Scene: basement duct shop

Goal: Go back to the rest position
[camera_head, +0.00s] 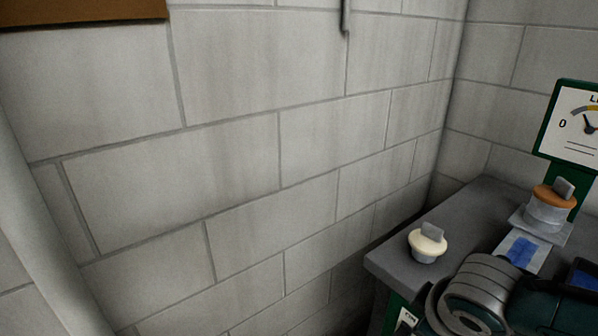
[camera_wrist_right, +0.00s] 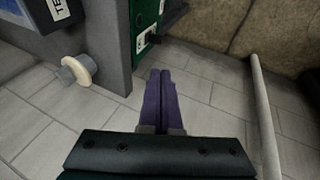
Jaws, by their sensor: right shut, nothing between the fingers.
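My right gripper (camera_wrist_right: 160,76) shows in the right wrist view, with its two purple fingers closed together and nothing between them. The gripper itself is not visible in the head view. My left gripper is in neither view.
A grey cabinet (camera_head: 400,268) at lower right in the head view carries a cream knob (camera_head: 427,247), an orange-topped knob (camera_head: 550,205) and a dial gauge (camera_head: 575,124). A pale block wall (camera_head: 230,150) fills the left.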

